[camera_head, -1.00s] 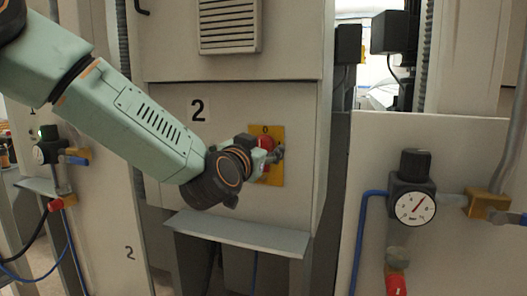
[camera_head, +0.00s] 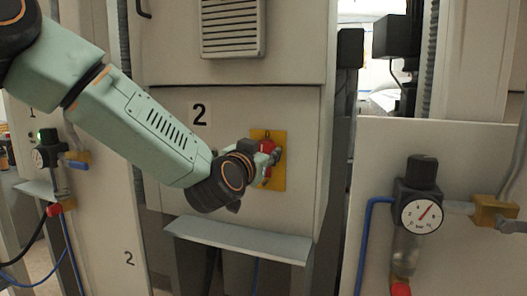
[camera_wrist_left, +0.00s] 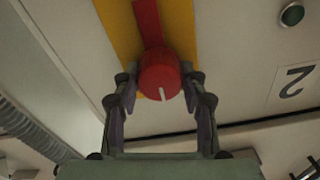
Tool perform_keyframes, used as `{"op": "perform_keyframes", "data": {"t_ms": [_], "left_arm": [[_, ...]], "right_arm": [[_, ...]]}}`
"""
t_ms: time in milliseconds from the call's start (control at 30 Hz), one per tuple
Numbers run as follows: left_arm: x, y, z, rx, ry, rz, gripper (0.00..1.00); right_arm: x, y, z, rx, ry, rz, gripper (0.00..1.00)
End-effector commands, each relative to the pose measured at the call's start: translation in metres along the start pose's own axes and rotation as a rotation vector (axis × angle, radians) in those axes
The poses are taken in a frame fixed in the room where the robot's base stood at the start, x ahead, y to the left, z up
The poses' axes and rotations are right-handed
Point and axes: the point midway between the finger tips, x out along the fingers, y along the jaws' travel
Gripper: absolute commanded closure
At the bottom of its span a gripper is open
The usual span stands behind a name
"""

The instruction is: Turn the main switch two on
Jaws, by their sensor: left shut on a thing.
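The main switch is a red rotary knob (camera_wrist_left: 160,78) on a yellow plate (camera_head: 279,180), on the grey cabinet panel marked with a large 2. In the left wrist view the knob has a short white mark pointing toward the bottom of the picture, and a red bar stretches up from it. My left gripper (camera_wrist_left: 160,88) is shut on the knob, with one finger on each side. In the head view my left gripper (camera_head: 270,158) reaches the plate from the left and hides much of the knob. My right gripper is not in view.
A grey ledge (camera_head: 240,240) juts out below the switch. A pressure gauge (camera_head: 421,214) with a black regulator and a blue hose stands at the right. Another regulator (camera_head: 45,150) is at the left.

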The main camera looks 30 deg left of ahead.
Motion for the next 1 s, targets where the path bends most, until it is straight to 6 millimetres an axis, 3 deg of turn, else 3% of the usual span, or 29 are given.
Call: {"op": "perform_keyframes", "data": {"t_ms": [100, 467, 1000], "left_arm": [[0.0, 0.001, -0.002, 0.004, 0.006, 0.003, 0.89], [0.0, 0.001, -0.004, 0.084, 0.005, 0.003, 0.89], [0.0, 0.002, -0.006, 0.554, 0.006, 0.003, 0.89]], "right_arm": [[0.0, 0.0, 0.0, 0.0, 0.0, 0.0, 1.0], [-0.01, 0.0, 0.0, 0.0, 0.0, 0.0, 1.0], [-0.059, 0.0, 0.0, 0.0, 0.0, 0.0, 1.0]]}}
